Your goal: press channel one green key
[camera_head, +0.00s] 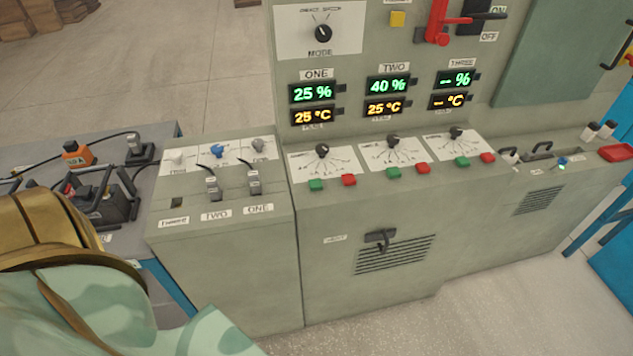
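The channel one green key (317,185) is a small green block at the left end of the console's sloped front. A red key (348,180) sits just right of it. Above them is a dial (322,151) on a white plate. The display labelled ONE (313,92) reads 25 % in green, with 25 °C (313,115) in orange below. Nothing covers the green key. Neither of my grippers shows in the view.
Channel TWO has its own green key (394,173) and red key (423,168); the third channel has a green key (462,161) and a red key (487,158). A lower cabinet (225,235) with plugged cables stands left. A black handle (380,238) juts from the console front.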

